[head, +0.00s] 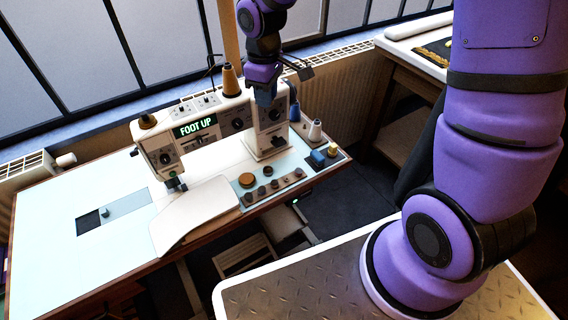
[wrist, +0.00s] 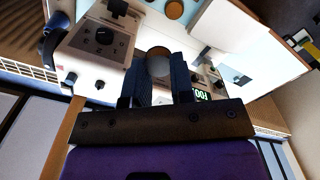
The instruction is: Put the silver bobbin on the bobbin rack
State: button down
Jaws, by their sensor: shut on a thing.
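My gripper (head: 265,98) is over the right end of the white sewing machine (head: 203,137), pointing down. In the wrist view, its two dark fingers (wrist: 158,72) are closed on a small round grey thing with a brownish upper part, seemingly the silver bobbin (wrist: 158,64). The fingers hide its sides. In the head view the held thing is hidden by the gripper.
A tan thread cone (head: 230,80) stands on the machine, close left of my gripper. A brown disc (head: 247,180) sits behind the strip. A pale cone (head: 315,131) and blue and yellow blocks (head: 323,156) are at the right. The table's left side (head: 60,200) is mostly clear.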

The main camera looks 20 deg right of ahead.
notch_tip(320, 180, down, 12)
jog(key=d+r+m, duration=0.1)
jog(key=m, duration=0.5)
send_near(286, 178)
jog(key=shift+w, duration=0.1)
jog(key=shift+f, duration=3.5)
jog(key=shift+f, duration=0.15)
jog(key=c, duration=0.9)
grip_release()
notch_tip(286, 178, up, 11)
